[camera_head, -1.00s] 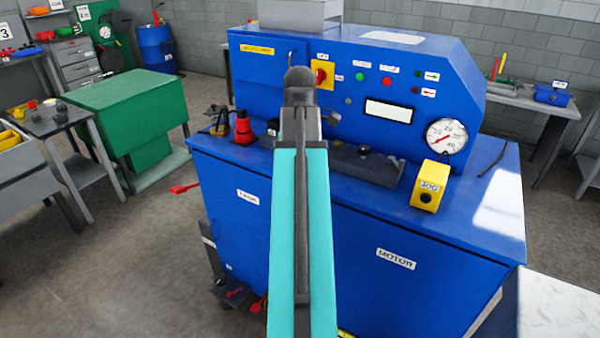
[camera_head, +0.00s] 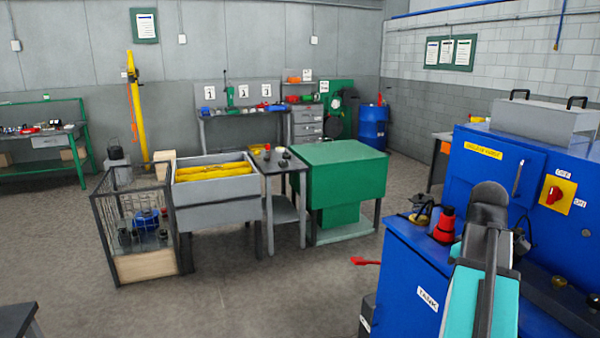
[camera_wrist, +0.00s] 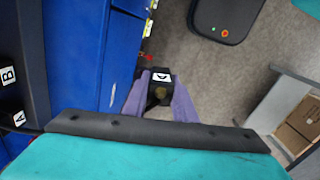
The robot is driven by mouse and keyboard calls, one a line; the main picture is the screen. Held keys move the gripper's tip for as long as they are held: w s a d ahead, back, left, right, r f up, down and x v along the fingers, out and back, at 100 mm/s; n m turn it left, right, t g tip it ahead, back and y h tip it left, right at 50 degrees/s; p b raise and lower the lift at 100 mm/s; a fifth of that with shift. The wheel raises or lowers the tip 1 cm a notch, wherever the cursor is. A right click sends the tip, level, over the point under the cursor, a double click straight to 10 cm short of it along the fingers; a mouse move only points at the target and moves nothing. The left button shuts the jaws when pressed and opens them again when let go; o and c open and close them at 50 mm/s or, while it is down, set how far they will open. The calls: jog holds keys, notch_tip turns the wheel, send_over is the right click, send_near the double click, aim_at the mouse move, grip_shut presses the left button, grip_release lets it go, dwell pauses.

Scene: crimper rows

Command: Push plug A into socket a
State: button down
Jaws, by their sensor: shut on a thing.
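My gripper (camera_wrist: 159,96) shows in the wrist view with two purple fingers. It is shut on a black plug (camera_wrist: 157,89) whose white label looks like a C, turned on its side. At the left edge of the wrist view are two dark blocks with white labels, block A (camera_wrist: 18,119) and block B (camera_wrist: 8,75). I cannot tell whether these are plugs or sockets. The held plug is apart from them. No socket marked a can be made out. In the head view my arm covers part of the blue machine, and my gripper's jaws do not show.
The blue machine (camera_head: 408,275) stands at the right, with a red object (camera_head: 445,222) on its ledge. A green bench (camera_head: 340,175), a grey bin (camera_head: 215,192) and a wire cage (camera_head: 105,225) stand to the left. The floor in front is open.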

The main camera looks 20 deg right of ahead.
jog(key=w+a+f+n+b, duration=0.1)
jog(key=w+a+f, duration=0.4)
jog(key=w+a, duration=0.4)
jog(key=w+a+f+n+b, duration=0.1)
jog(key=w+a+f, duration=0.4)
jog(key=w+a, duration=0.5)
jog(key=w+a+f+n, duration=0.2)
jog(key=w+a+f, duration=0.3)
jog(key=a, duration=1.7)
jog(key=w, duration=0.4)
jog(key=shift+w+b, duration=0.3)
jog(key=shift+b, duration=0.1)
jog(key=shift+s, duration=0.15)
